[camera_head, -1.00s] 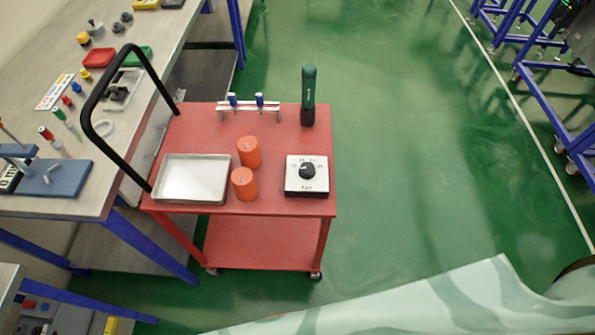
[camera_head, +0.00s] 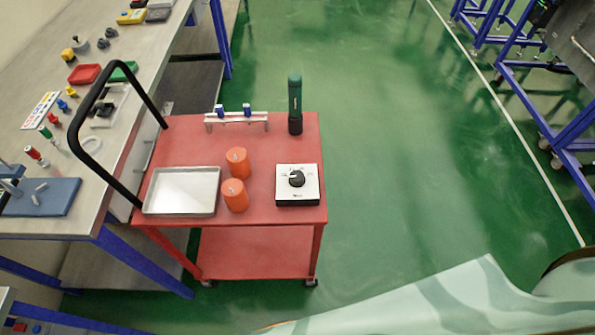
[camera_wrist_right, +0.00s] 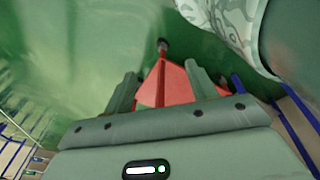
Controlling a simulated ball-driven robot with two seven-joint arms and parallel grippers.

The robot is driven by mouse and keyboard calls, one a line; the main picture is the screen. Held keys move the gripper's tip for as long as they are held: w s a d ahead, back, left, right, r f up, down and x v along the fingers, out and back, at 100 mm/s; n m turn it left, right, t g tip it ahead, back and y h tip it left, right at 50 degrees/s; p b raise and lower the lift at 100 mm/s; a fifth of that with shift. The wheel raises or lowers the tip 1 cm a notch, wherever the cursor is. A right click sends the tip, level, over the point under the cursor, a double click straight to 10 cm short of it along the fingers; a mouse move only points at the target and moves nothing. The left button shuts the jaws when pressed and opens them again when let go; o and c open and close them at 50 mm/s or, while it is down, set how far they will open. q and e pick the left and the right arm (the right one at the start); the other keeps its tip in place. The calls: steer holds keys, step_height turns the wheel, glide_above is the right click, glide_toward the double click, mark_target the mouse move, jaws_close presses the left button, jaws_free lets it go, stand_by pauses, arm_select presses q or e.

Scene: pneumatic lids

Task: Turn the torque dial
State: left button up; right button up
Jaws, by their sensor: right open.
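The torque dial (camera_head: 296,178) is a black knob on a white square plate (camera_head: 297,197). It sits at the front right corner of the red cart's top (camera_head: 262,213). My right gripper (camera_wrist_right: 162,84) shows in the right wrist view with its two fingers apart and nothing between them. Beyond the fingers is part of the red cart (camera_wrist_right: 163,85), and the dial cannot be made out there. In the head view neither gripper shows; only a pale part of my own arm crosses the lower right.
The cart also holds a metal tray (camera_head: 148,205), two orange cylinders (camera_head: 237,163), a green-black upright tool (camera_head: 295,105) and a small rack with blue pieces (camera_head: 237,122). A cluttered workbench (camera_head: 70,222) stands at left. Green floor right of the cart is clear.

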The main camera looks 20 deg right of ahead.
steer(key=w+a+r+n+t+p, duration=0.1)
steer(key=w+a+r+n+t, duration=0.15)
steer(key=w+r, duration=0.75)
steer(key=w+a+r+n+t, duration=0.15)
steer(key=w+a+r, duration=0.25)
steer(key=w+r, duration=0.7)
steer(key=w+a+r+n+g+y, duration=0.2)
steer(key=w+a+r+n+y, duration=0.35)
steer(key=a, duration=0.45)
step_height(320, 180, up, 16)
steer(key=n+g+h, duration=0.4)
steer(key=n+h, duration=0.2)
steer(key=n, duration=0.5)
glide_above(297, 175)
steer(key=shift+y, duration=0.25)
step_height(297, 175, down, 16)
steer(key=b, duration=0.4)
